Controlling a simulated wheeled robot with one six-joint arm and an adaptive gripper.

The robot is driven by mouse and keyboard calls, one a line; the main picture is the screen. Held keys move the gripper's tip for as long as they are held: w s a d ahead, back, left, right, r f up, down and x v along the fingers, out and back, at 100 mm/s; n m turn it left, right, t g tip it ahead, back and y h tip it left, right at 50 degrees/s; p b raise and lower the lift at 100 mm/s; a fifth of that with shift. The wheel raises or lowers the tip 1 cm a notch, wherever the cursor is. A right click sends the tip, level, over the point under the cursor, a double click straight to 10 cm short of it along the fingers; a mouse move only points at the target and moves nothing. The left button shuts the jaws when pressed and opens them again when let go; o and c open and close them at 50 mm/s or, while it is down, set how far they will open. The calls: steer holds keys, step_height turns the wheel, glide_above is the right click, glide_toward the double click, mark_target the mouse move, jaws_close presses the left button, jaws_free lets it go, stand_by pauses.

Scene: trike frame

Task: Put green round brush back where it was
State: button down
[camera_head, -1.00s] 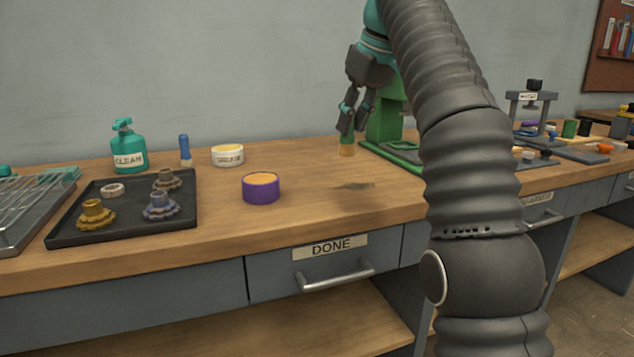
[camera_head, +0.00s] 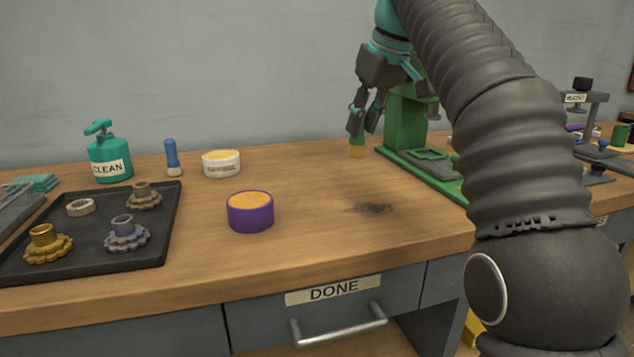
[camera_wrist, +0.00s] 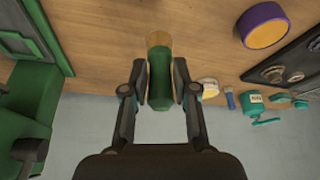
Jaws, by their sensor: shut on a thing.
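The green round brush (camera_wrist: 159,85) is between my gripper's fingers in the wrist view, with its tan bristle end pointing away from the palm. In the head view my gripper (camera_head: 365,112) is shut on the brush, whose green handle and tan bristles (camera_head: 357,151) show below the fingertips. The brush is upright, bristles down, low at the back of the bench, just left of the green press. I cannot tell whether the bristles touch the wood.
A green press (camera_head: 408,125) stands close right of my gripper. A white tin (camera_head: 221,164), a blue brush (camera_head: 172,157), a teal CLEAN bottle (camera_head: 110,160), a purple tin (camera_head: 250,213) and a black tray (camera_head: 95,262) with gears stand left. The bench middle is clear around a dark stain (camera_head: 372,209).

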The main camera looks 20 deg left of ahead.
steer(key=shift+s+a+f+b, duration=0.8)
steer(key=shift+s+a+f, duration=0.3)
steer(key=shift+f, duration=0.5)
steer(key=shift+s+a+f+b, duration=0.8)
steer(key=shift+s+a+f, duration=0.3)
steer(key=shift+f, duration=0.45)
steer(key=shift+s+a+f+b, duration=0.8)
steer(key=shift+s+a+f, duration=0.3)
steer(key=shift+f, duration=0.5)
steer(key=shift+w+f, duration=0.1)
steer(key=shift+f, duration=0.05)
steer(key=c, duration=0.9)
jaws_free()
steer(key=p+v, duration=0.4)
steer(key=v, duration=0.8)
